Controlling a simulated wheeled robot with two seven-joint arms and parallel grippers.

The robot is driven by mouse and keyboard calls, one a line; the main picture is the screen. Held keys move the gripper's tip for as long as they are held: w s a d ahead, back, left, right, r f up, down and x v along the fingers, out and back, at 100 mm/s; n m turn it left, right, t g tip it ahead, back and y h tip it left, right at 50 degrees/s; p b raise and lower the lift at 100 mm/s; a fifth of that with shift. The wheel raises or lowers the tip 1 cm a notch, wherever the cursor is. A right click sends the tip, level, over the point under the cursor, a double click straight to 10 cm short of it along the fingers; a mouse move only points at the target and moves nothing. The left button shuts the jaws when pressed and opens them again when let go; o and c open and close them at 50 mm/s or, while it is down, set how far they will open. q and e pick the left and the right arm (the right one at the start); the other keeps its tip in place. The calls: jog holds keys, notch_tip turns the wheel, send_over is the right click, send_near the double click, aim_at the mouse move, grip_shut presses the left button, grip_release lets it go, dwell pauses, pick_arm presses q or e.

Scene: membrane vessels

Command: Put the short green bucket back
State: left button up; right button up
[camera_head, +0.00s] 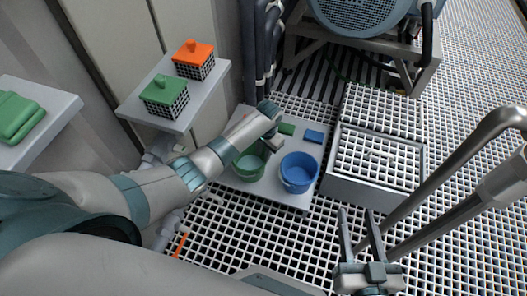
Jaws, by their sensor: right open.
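A short green bucket (250,168) stands on a light grey platform (296,201) in the middle of the view, and my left arm partly covers it. My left gripper (274,144) is at the bucket's upper right rim, seen from above. Its fingers are small and partly hidden, so I cannot tell whether they are open or touch the rim. My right gripper (360,226) is open and empty over the grated floor at the lower right, with its two fingers apart.
A blue bucket (299,172) stands close to the green one. Green (287,129) and blue (314,136) blocks lie behind. A shelf (204,97) holds green- and orange-lidded baskets. A grey grated box (376,166) stands right of the platform. Metal rails (451,179) cross the right side.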

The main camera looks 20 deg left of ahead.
jog(key=shift+f, duration=0.25)
dwell(0.4)
pick_arm(q)
jog(key=s+d+r+m+t+h, duration=0.1)
jog(key=s+d+t+h, duration=0.45)
jog(key=s+d, duration=0.8)
jog(key=s+d+r+n+t, duration=0.1)
jog(key=s+r+t, duration=0.3)
jog(key=r, duration=0.9)
jog(key=s+d+r+n+t+h, duration=0.1)
jog(key=s+r+t, duration=0.4)
jog(key=r, duration=0.8)
jog(key=s, duration=0.3)
jog(key=shift+s, duration=0.35)
pick_arm(e)
jog(key=shift+d+f, duration=0.1)
jog(key=shift+f, duration=0.05)
